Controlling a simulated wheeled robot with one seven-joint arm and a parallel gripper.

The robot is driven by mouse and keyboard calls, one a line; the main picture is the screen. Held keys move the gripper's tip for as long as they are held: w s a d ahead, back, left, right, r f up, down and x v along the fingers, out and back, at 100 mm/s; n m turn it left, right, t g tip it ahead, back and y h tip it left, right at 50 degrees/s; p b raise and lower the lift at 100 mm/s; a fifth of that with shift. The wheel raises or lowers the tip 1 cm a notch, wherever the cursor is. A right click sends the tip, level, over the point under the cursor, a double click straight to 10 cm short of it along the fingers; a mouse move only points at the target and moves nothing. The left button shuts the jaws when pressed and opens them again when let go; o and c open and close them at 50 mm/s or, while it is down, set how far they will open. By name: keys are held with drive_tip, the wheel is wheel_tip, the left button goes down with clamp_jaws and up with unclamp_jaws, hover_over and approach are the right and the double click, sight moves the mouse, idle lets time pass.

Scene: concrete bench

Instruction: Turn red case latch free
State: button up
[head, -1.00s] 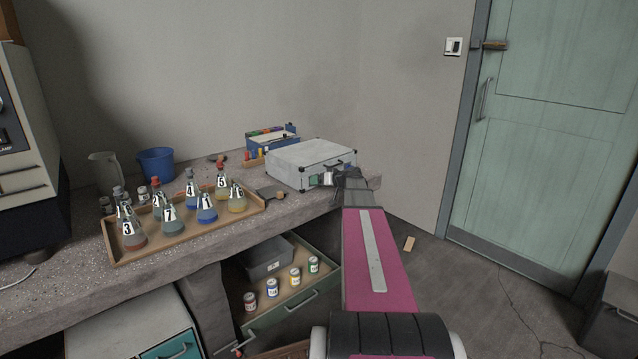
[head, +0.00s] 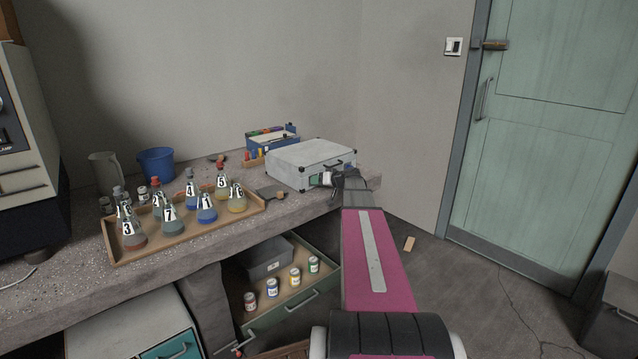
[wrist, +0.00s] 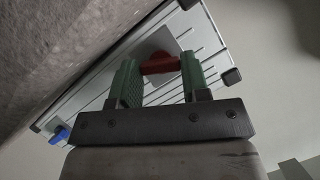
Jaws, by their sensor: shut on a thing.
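The silver case (head: 300,160) stands closed on the bench, near its right end. In the wrist view its ribbed front (wrist: 100,80) fills the middle. The red latch (wrist: 160,64) is on that front, between the green fingers of my gripper (wrist: 160,78). My gripper is shut on the red latch, which lies slightly tilted across the gap between the fingers. A blue latch (wrist: 60,134) shows at the lower left of the case front. In the head view my gripper (head: 322,179) is at the case front and hides the red latch.
A wooden tray (head: 130,258) of numbered flasks stands left of the case. A blue rack (head: 272,140) stands behind it. Below the bench, an open drawer (head: 290,306) holds several small jars and a grey box (head: 268,262).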

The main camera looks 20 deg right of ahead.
drive_tip(key=shift+d+f+m+y, duration=0.15)
drive_tip(key=shift+m+y, duration=1.05)
drive_tip(key=shift+m, duration=0.6)
drive_tip(key=o, duration=0.9)
